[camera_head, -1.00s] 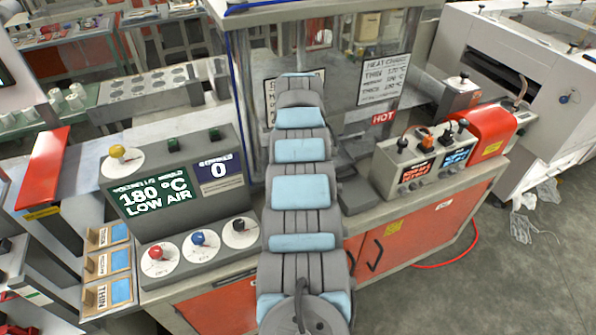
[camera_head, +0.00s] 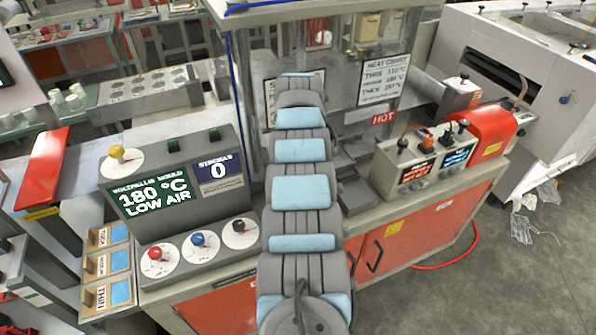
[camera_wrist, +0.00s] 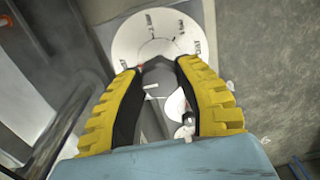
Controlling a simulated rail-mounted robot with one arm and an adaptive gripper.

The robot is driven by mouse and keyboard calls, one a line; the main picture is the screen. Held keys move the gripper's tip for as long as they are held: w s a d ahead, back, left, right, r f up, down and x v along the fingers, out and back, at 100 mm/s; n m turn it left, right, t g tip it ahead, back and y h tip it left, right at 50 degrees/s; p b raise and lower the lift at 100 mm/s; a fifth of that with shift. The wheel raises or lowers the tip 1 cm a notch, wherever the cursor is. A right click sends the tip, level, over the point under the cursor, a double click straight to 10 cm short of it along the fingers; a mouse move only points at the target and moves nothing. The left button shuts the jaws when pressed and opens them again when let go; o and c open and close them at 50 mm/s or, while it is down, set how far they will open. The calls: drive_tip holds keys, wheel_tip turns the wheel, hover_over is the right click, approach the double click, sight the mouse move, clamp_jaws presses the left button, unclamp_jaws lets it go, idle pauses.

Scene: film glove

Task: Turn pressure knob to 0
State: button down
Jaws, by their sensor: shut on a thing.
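In the wrist view, my gripper (camera_wrist: 156,70) has two yellow ribbed fingers with dark inner pads. Its fingertips close on a dark knob (camera_wrist: 157,62) in front of a white round dial (camera_wrist: 130,44). The dial has small markings around its rim, too small to read. The fingers partly cover the knob, so its exact setting cannot be told. In the head view my arm hides the gripper and this dial.
The control box carries a yellow knob (camera_head: 117,153), a red knob (camera_head: 156,253), a blue knob (camera_head: 198,239) and a black knob (camera_head: 239,226) on white dials. A second control box (camera_head: 418,162) stands at right beside a red housing (camera_head: 488,135). A clear panel (camera_head: 345,60) stands behind.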

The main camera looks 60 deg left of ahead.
idle(0.3)
drive_tip(key=c, duration=0.6)
unclamp_jaws()
wheel_tip(320, 180, up, 12)
idle(0.6)
